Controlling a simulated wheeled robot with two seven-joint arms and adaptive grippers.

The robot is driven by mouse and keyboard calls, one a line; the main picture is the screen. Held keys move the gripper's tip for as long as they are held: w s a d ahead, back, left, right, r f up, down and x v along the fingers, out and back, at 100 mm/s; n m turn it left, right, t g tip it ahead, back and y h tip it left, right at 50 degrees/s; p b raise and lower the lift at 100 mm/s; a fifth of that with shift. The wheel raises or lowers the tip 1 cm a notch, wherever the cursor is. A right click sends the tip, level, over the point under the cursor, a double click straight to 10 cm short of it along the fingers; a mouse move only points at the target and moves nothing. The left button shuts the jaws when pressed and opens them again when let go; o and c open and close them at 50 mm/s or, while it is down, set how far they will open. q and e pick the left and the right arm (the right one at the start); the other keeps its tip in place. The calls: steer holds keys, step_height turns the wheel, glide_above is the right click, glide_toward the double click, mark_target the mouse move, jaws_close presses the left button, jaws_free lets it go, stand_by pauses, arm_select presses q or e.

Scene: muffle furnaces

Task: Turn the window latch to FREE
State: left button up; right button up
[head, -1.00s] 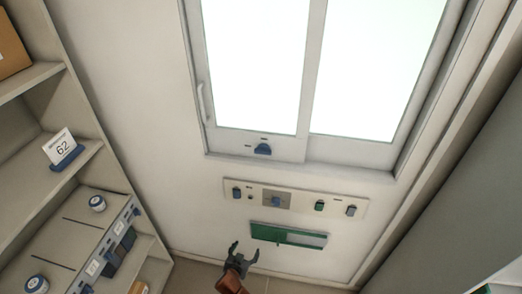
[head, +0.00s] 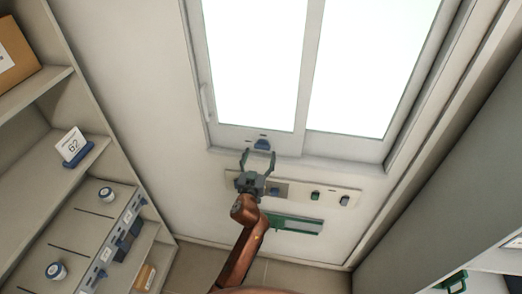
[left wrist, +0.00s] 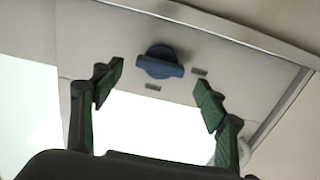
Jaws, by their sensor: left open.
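The blue window latch (head: 262,144) sits on the bottom rail of the left window pane, with small label marks near it that are too small to read. It also shows in the left wrist view as a round knob with a raised bar (left wrist: 160,62), with two small dark label plates beside it. My left gripper (head: 258,159) is open and empty just below the latch, its fingers pointing up at it. In the left wrist view its green-padded fingers (left wrist: 158,90) stand wide apart, one on each side of the latch, apart from it. My right gripper is not in view.
A wall panel (head: 334,194) with several switches lies below the window, partly behind my left gripper. A green holder (head: 291,223) hangs under it. Shelves (head: 35,97) with a box and labelled items stand at left. A grey surface (head: 449,160) stands at right.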

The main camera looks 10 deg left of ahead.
mark_target(262, 146)
arm_select(q)
steer(key=shift+w, duration=1.4)
steer(key=shift+c, duration=0.4)
steer(key=c, duration=1.1)
